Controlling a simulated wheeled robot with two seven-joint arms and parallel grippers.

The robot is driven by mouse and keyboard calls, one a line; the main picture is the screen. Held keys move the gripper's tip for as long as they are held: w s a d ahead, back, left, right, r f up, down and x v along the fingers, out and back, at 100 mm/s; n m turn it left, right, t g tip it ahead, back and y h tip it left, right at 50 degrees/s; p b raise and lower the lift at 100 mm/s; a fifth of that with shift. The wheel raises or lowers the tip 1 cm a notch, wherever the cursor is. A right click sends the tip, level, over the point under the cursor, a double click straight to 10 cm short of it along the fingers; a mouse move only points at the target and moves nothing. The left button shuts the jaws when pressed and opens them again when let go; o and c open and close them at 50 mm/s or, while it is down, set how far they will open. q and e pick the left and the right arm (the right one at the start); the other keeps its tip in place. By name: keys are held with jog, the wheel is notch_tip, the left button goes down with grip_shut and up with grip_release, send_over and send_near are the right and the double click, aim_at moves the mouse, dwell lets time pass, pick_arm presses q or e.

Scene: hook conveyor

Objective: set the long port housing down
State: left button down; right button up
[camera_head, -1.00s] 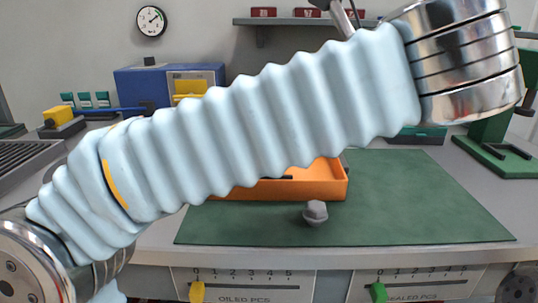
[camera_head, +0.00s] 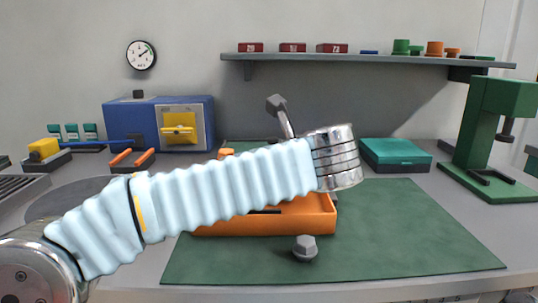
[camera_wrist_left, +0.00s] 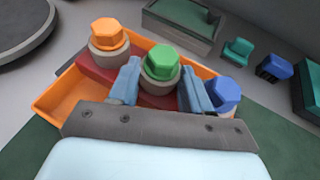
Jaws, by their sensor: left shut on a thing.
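In the left wrist view the long port housing is a red block (camera_wrist_left: 92,68) with ports capped orange (camera_wrist_left: 108,34), green (camera_wrist_left: 162,60) and blue (camera_wrist_left: 222,94). It lies over the orange tray (camera_wrist_left: 58,98); I cannot tell whether it touches the tray floor. My left gripper (camera_wrist_left: 161,74) is shut on the housing, one blue finger on each side of the green-capped port. In the head view my sleeved left arm hides most of the housing and the gripper. The orange tray (camera_head: 315,222) shows there behind and below the arm. My right gripper is not in view.
A grey hex bolt (camera_head: 305,248) stands on the green mat (camera_head: 400,245) in front of the tray. A teal box (camera_head: 396,155) and green press (camera_head: 495,130) stand right, a blue machine (camera_head: 150,118) at back left. The mat's right side is clear.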

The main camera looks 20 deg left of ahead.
pick_arm(q)
jog(key=shift+w+a+f, duration=0.15)
jog(key=shift+w, duration=0.05)
jog(key=shift+w+f, duration=0.1)
jog(key=shift+f, duration=1.5)
jog(key=shift+f+b, duration=0.15)
jog(key=shift+b, duration=0.15)
jog(key=c, duration=1)
grip_release()
jog(key=shift+f, duration=0.25)
jog(key=o, duration=0.5)
jog(key=shift+r, duration=0.1)
jog(key=shift+r, duration=0.1)
